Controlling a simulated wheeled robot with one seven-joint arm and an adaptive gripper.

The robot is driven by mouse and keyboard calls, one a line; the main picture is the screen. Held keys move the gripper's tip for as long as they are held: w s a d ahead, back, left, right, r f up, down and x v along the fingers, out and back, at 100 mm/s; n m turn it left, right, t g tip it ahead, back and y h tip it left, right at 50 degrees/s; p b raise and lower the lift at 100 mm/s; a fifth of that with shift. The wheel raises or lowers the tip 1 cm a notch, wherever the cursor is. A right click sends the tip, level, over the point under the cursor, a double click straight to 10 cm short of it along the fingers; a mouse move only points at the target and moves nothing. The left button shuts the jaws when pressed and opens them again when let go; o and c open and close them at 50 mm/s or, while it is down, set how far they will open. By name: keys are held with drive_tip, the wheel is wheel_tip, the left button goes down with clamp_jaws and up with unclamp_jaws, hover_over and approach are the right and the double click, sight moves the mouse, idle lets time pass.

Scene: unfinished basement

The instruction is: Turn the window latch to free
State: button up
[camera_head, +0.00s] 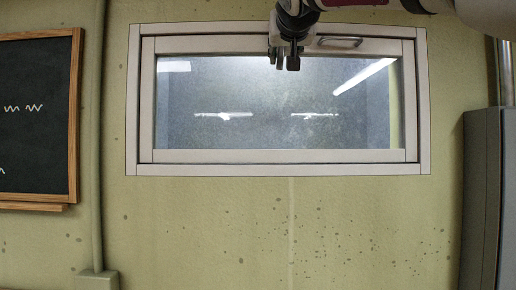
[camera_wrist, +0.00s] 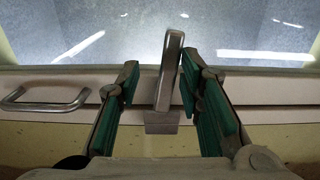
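The window (camera_head: 275,100) is a wide white frame with a frosted pane, set in the wall in the head view. The latch (camera_wrist: 169,70) is a metal lever on a small square base, seen in the wrist view against the window's rail. The lever points toward the pane, leaning slightly. My gripper (camera_wrist: 158,85) is open, with one green-padded finger on each side of the lever. The right finger is close to the lever; I cannot tell if it touches. A wider gap shows on the left. In the head view my gripper (camera_head: 284,62) hides the latch at the top rail.
A metal pull handle (camera_wrist: 45,98) is on the same rail, left of the latch in the wrist view; it also shows in the head view (camera_head: 340,42). A chalkboard (camera_head: 38,118) hangs at left. A grey cabinet (camera_head: 482,200) stands at right. The wall below the window is clear.

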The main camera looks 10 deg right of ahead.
drive_tip(key=s+a+b, duration=0.3)
drive_tip(key=s, duration=0.9)
wheel_tip(320, 180, down, 25)
drive_tip(key=s+d+n+g+y, duration=0.1)
drive_tip(key=d+g, duration=0.1)
drive_tip(key=g, duration=0.3)
drive_tip(key=shift+s+d+g, duration=0.15)
drive_tip(key=shift+d+g, duration=0.15)
